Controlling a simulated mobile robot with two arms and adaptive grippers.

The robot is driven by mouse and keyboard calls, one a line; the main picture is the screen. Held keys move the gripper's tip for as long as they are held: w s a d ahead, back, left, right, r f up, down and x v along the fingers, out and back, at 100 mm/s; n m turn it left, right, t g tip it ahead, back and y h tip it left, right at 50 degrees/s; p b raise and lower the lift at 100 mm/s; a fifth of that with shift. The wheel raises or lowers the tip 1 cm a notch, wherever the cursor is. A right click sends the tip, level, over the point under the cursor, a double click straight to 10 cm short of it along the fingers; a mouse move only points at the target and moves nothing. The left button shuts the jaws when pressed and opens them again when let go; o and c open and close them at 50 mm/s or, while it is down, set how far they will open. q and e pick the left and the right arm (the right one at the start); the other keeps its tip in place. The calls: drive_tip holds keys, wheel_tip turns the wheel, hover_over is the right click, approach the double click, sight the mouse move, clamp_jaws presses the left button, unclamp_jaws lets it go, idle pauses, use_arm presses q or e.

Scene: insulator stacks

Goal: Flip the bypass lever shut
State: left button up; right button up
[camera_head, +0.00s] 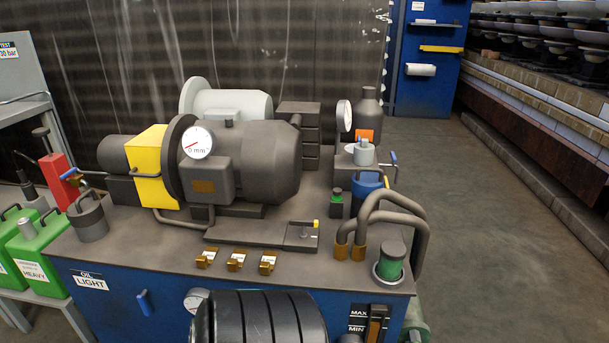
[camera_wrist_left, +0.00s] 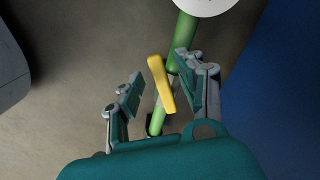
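A yellow lever (camera_wrist_left: 161,83) sits on a green pipe (camera_wrist_left: 183,45) in the left wrist view, and I take it as the bypass lever. It lies roughly along the pipe, slightly tilted across it. My left gripper (camera_wrist_left: 157,88) is open, with one finger on each side of the lever. There are visible gaps between the fingers and the lever; whether anything touches in depth I cannot tell. The head view does not clearly show this lever or either gripper. My right gripper is in neither view.
In the left wrist view a blue panel (camera_wrist_left: 280,90) stands close on the right and a white disc (camera_wrist_left: 202,4) at the top. In the head view a pump bench (camera_head: 150,240) fills the middle, with green cans (camera_head: 35,255) at left. Floor (camera_head: 490,220) is clear at right.

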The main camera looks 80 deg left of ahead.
use_arm(q)
drive_tip(key=shift+r, duration=0.1)
drive_tip(key=shift+r, duration=3.65)
drive_tip(key=shift+d, duration=0.1)
